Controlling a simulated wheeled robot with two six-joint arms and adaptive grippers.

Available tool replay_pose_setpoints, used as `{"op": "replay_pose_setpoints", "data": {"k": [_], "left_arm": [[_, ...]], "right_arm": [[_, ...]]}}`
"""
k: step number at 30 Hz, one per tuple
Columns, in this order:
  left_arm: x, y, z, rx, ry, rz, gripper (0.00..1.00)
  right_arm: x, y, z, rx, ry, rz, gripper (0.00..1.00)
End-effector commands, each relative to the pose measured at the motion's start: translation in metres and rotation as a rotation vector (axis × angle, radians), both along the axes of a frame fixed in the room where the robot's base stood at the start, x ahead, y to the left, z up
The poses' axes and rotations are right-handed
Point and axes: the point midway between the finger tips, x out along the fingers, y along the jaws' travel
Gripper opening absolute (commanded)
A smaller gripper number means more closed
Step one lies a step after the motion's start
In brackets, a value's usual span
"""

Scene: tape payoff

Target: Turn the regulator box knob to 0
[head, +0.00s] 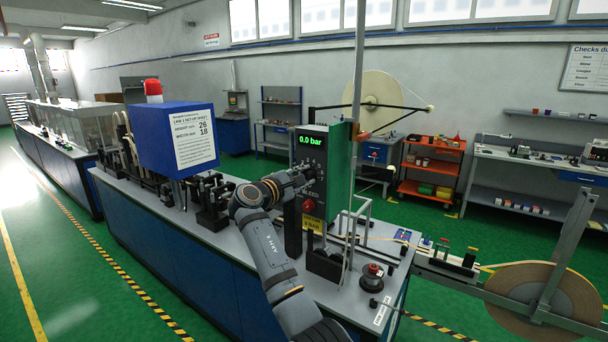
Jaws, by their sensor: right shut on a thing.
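The regulator box (341,175) is a tall green box with a dark front panel, standing on the bench right of the picture's middle. Its lit display (311,140) reads 0.0 bar in green. My right gripper (306,176) reaches up to the front panel from the left and is shut at the knob's place. The knob is hidden behind the fingers, so its pointer and scale cannot be read. A red button (309,205) and a yellow label (312,224) sit lower on the panel. My left gripper is not in view.
A large tape reel (532,300) is at the lower right. Green floor is free in front.

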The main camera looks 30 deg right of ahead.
Motion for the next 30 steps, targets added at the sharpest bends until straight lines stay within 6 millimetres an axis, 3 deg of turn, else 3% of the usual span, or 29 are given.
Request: {"op": "replay_pose_setpoints", "data": {"k": [13,14,18,26,30], "left_arm": [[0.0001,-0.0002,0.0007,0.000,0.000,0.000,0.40],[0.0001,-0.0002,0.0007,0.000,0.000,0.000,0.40],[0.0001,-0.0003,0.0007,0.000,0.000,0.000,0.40],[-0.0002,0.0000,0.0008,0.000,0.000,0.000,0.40],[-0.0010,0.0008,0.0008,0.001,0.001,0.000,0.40]], "right_arm": [[0.0001,0.0002,-0.0018,-0.002,0.012,0.000,0.00],[0.0001,0.0002,-0.0019,-0.002,0.012,0.000,0.31],[0.0001,0.0002,-0.0016,-0.002,0.011,-0.001,0.50],[0.0000,0.0001,-0.0008,-0.003,0.010,0.000,0.51],[-0.0025,0.0097,-0.0009,-0.002,0.009,0.003,0.51]]}}
